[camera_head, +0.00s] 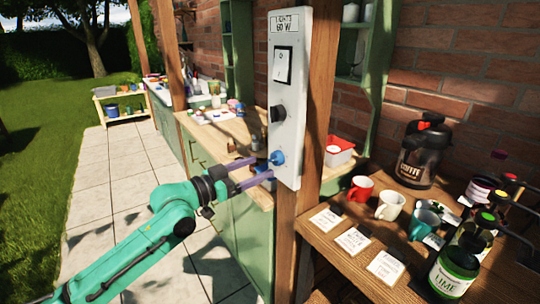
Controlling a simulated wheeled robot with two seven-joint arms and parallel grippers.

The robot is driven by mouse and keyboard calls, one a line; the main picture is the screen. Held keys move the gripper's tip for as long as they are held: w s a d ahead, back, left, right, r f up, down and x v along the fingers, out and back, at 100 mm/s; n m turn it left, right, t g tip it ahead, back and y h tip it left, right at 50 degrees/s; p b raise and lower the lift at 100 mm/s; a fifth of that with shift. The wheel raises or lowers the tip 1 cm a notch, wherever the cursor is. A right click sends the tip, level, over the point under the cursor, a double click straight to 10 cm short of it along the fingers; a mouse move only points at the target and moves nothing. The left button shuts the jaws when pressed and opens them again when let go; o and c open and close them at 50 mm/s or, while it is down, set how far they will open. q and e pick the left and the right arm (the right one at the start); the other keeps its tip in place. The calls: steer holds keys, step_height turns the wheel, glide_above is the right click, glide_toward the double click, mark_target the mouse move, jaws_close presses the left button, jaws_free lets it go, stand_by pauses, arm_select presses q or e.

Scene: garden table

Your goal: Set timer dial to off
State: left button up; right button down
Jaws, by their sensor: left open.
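A white control panel (293,60) is fixed upright on a wooden post. It carries a label reading "LIGHTS 60 W", a rocker switch (283,66), a black knob (277,113) and a blue knob (277,157) near its bottom. I cannot read which knob is the timer dial or where either one points. My left gripper (265,166) is open, with its two purple fingers pointing at the blue knob. The fingertips are close to the knob, one on the upper side and one on the lower; contact is unclear. My right gripper is not in view.
The wooden post (318,100) stands behind the panel. To the right, a wooden table holds a red mug (360,188), a white mug (390,205), a teal mug (423,223), cards, a black coffee container (424,155) and several jars. Paving lies open at the left.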

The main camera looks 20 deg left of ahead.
mark_target(275, 159)
arm_select(q)
steer(key=p+x, duration=0.1)
steer(key=x, duration=0.4)
steer(key=shift+w, duration=0.15)
jaws_close()
